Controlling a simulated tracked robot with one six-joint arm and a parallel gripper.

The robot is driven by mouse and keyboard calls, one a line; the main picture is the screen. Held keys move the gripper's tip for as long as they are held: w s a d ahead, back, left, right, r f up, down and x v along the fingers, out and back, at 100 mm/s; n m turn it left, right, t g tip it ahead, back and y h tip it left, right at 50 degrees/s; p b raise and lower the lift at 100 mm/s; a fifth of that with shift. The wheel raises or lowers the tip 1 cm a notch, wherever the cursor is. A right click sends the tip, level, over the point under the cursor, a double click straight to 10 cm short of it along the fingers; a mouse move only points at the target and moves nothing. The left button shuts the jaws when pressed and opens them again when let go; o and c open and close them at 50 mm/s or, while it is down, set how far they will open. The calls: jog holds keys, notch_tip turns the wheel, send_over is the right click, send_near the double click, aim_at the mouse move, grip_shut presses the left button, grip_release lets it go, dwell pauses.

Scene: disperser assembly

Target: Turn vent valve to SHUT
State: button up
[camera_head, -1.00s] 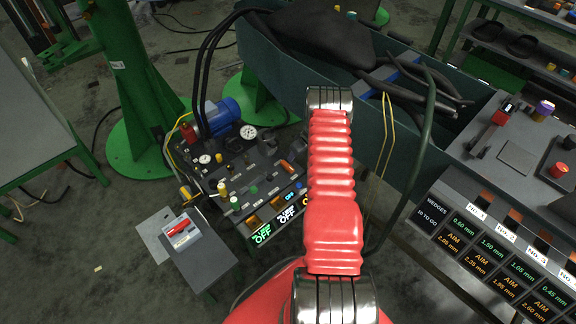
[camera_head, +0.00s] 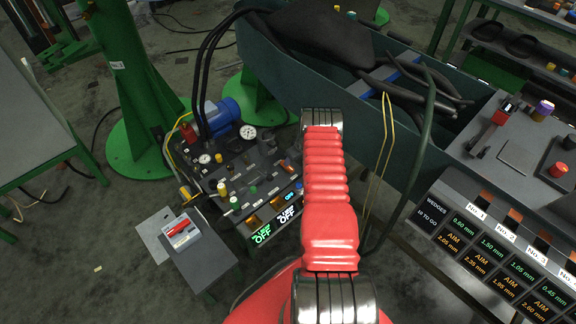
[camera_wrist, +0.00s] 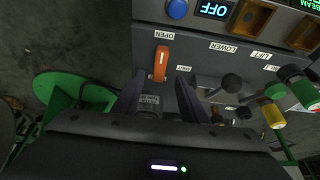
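The vent valve's orange handle (camera_wrist: 161,63) shows in the wrist view on the grey panel, lying nearly upright in the picture. Its upper end is by the OPEN label (camera_wrist: 163,35); the SHUT label (camera_wrist: 184,68) is to its lower right. My gripper (camera_wrist: 159,92) is open and empty, its two dark fingers spread below the handle, one toward each side, with no visible contact. In the head view the orange handle (camera_head: 287,166) is small on the panel, left of my red arm; the gripper cannot be made out clearly there.
On the panel are a blue button (camera_wrist: 177,9), a lit OFF display (camera_wrist: 213,9), and dark knobs near the LOWER and LIFT labels, such as one knob (camera_wrist: 231,82). A yellow knob (camera_wrist: 273,116) and green knob (camera_wrist: 304,93) stand to the right.

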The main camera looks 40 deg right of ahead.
jog(key=shift+x, duration=3.85)
jog(key=shift+c, duration=0.6)
grip_shut()
